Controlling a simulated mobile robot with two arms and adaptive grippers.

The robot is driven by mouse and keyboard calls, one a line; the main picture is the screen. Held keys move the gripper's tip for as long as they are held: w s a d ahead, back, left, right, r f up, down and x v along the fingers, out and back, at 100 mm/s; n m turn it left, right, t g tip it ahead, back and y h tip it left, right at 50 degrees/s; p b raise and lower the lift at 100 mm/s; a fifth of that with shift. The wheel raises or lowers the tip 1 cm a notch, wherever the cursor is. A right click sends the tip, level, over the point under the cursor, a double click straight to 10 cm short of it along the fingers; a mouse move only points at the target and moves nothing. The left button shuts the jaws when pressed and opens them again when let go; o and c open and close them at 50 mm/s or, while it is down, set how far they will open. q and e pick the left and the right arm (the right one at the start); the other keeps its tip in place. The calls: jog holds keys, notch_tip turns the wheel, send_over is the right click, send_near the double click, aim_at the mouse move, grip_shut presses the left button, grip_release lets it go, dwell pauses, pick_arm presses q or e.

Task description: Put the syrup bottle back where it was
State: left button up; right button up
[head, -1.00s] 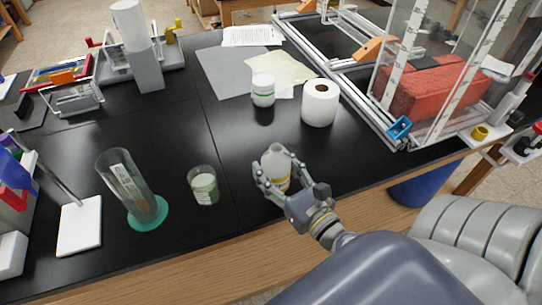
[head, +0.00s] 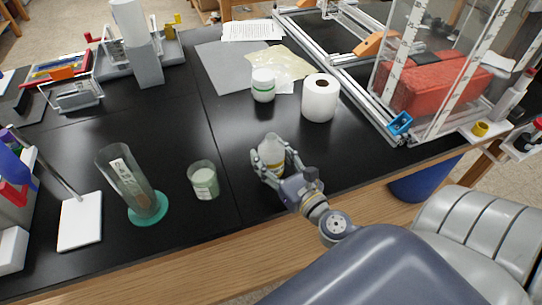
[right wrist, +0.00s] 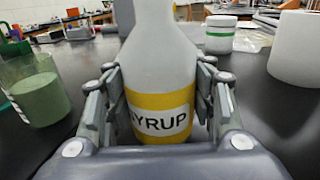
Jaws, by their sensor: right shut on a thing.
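The syrup bottle (head: 271,151) is pale with a yellow band. In the right wrist view the bottle (right wrist: 160,75) stands upright between the fingers, and its white label reads SYRUP. My right gripper (head: 270,168) is shut on it from the front, near the front edge of the black table. Its fingers (right wrist: 160,110) lie along both sides of the bottle. The bottle's base is hidden by the gripper, so I cannot tell whether it touches the table. My left gripper is not in view.
A glass with green contents (head: 204,182) stands left of the bottle, and a tall cylinder on a green base (head: 128,180) further left. A white jar (head: 263,85) and a paper roll (head: 320,98) stand behind. An extrusion frame (head: 362,112) is at the right. Table between is clear.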

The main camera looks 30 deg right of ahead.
jog(key=shift+f, duration=0.2)
jog(key=o, duration=1.1)
jog(key=shift+o, duration=0.2)
jog(key=shift+r, duration=0.2)
jog(key=shift+s, duration=0.15)
jog(key=s+b, duration=0.6)
jog(key=s, duration=0.4)
jog(key=shift+s+a+f, duration=0.1)
jog(key=shift+s+f, duration=0.05)
jog(key=shift+s, duration=0.1)
jog(key=shift+s+r+b, duration=0.2)
jog(key=shift+s+b, duration=0.25)
jog(key=shift+s, duration=0.15)
jog(key=shift+s, duration=0.1)
